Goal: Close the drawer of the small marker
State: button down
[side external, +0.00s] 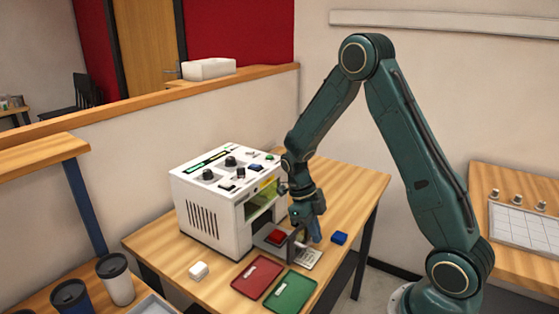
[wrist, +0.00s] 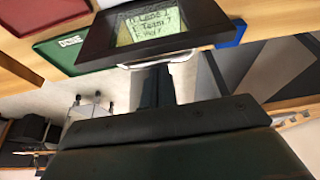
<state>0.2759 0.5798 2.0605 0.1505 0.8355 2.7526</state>
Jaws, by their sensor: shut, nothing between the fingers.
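The small marker (side external: 213,208) is a white box with knobs on top and a greenish window, left of my gripper in the side view. Its drawer (side external: 262,241) appears pulled out low at the front. A red block (side external: 278,237) shows on or beside the drawer; I cannot tell which. My gripper (side external: 301,240) points down in front of the marker, near the drawer's outer end, and is shut and empty. It hides part of the drawer. In the wrist view the shut fingers (wrist: 155,82) lie just below a dark-framed panel; contact is unclear.
The dark-framed panel (wrist: 157,25) bears written lines. A green tray (side external: 290,291) and a red tray (side external: 257,277) lie at the table's front. A blue block (side external: 339,238) sits to the right, a white block (side external: 198,271) to the left. Cups (side external: 115,280) stand on another table.

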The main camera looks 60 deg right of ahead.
jog(key=shift+s, duration=0.1)
notch_tip(320, 180, up, 10)
jog(key=shift+s+r, duration=0.15)
jog(key=c, duration=1.5)
grip_release()
jog(key=r+n+t, duration=0.1)
jog(key=n+t, duration=0.1)
jog(key=n, duration=0.4)
jog(key=s+r+n+t, duration=0.1)
jog(key=n+t, duration=0.1)
jog(key=n, duration=0.4)
jog(key=r+n+t, duration=0.1)
jog(key=n+t, duration=0.1)
jog(key=n, duration=0.4)
jog(key=shift+s+r, duration=0.15)
jog(key=shift+s, duration=0.25)
